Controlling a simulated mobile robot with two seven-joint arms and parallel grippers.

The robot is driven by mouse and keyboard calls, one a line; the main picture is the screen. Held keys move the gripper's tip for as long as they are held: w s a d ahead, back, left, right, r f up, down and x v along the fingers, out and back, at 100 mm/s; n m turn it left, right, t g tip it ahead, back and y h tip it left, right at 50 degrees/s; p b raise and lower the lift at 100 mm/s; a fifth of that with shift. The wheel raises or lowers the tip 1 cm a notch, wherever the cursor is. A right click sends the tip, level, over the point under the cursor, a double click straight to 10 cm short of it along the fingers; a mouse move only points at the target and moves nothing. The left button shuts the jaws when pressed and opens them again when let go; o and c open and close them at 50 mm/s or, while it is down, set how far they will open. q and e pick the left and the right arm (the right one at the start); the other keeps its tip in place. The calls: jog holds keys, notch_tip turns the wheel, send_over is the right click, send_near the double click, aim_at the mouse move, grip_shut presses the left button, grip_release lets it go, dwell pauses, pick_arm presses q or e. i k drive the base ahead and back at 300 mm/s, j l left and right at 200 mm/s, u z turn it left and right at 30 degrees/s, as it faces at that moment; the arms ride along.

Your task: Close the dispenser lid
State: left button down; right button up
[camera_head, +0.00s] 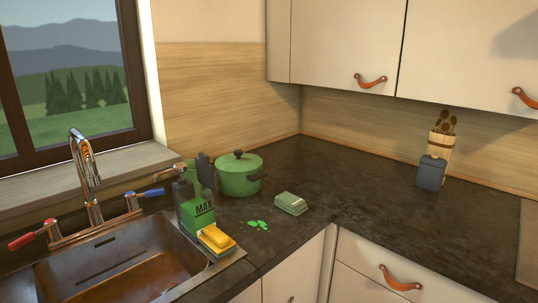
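Neither of my grippers is in view. I cannot tell for certain which thing is the dispenser. A dark pump bottle (182,187) stands at the back right corner of the sink, partly hidden by a green box marked "MAX" (197,216). A small pale green box (291,203) lies on the dark worktop to the right of the pot. Its top looks pale and flat, but it is too small to tell whether a lid on it is open or shut.
A green lidded pot (238,174) stands left of the corner. Green spots (257,225) lie on the worktop (345,200). A yellow sponge (215,238) is by the sink (115,265) and tap (85,170). A grey block with utensils (432,171) stands right.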

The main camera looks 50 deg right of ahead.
aim_at(205, 173)
jog(key=z, duration=1.15)
